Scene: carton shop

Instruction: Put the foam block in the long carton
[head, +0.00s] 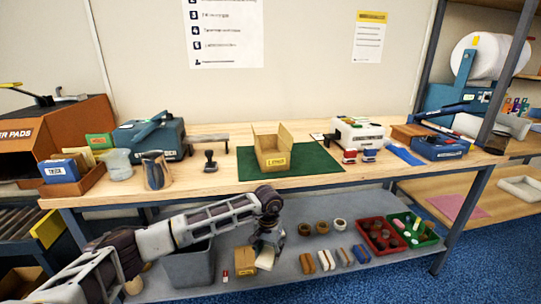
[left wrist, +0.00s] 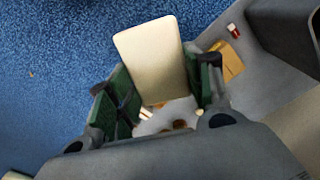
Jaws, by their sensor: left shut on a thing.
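The foam block is a cream, flat-sided block (head: 265,259), seen low in the middle of the head view. My left gripper (head: 267,243) is shut on it, just over the lower shelf. In the left wrist view the foam block (left wrist: 152,58) sits between the green finger pads of my left gripper (left wrist: 160,88). An open brown carton with a yellow label (head: 271,161) stands on the green mat on the upper table; its flaps are up. I cannot read its label. My right gripper is not in view.
The lower shelf (head: 295,279) holds a grey bin (head: 190,268), a small brown carton (head: 245,262), tape rolls, several small blocks, and red (head: 378,236) and green trays. The tabletop edge lies above my left gripper. The green mat (head: 312,165) is clear around the carton.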

